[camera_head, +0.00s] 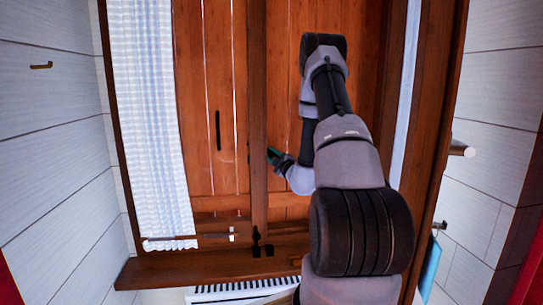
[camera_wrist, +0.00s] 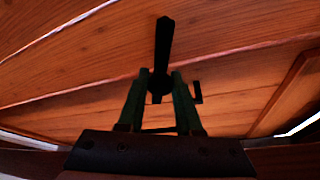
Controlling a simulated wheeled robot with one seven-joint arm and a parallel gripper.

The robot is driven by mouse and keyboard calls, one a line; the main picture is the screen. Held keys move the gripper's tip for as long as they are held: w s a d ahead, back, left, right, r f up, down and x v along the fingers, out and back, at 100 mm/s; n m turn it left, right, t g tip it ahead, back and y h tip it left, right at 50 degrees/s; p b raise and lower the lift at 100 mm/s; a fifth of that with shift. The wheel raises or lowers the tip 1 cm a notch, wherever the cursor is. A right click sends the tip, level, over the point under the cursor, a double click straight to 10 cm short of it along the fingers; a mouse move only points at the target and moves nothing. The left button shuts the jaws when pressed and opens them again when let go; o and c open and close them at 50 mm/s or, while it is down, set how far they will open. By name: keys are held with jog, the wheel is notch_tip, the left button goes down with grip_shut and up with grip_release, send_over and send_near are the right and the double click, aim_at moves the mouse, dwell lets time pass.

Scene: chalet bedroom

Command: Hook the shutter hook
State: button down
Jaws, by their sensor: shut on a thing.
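The wooden shutters show as brown plank panels behind the window frame, a left one (camera_head: 190,100) and a right one (camera_head: 280,50). In the wrist view, a long black bar, seemingly the shutter hook (camera_wrist: 164,38), sits against the planks (camera_wrist: 70,65). My gripper (camera_wrist: 160,80) is shut on its lower part, with the two green-edged fingers on either side. A small black fitting (camera_wrist: 197,91) sits just right of the fingers. In the head view my gripper (camera_head: 272,155) is beside the central post (camera_head: 258,110); the hook there is hidden.
A black upright bar (camera_head: 218,130) is on the left shutter. A white curtain (camera_head: 150,110) hangs at the left. Black hardware (camera_head: 256,240) sits low on the post, above the wooden sill (camera_head: 190,266). My arm covers much of the right side.

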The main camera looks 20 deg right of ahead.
jog(key=n, duration=0.1)
jog(key=f+n+g, duration=0.1)
jog(key=n, duration=0.1)
jog(key=f+n+g, duration=0.1)
jog(key=n, duration=0.1)
jog(key=shift+a, duration=0.25)
jog(key=c, duration=0.6)
grip_release()
jog(key=s+d, duration=0.1)
jog(key=s, duration=0.9)
jog(key=shift+s+d, duration=0.15)
jog(key=shift+s, duration=0.2)
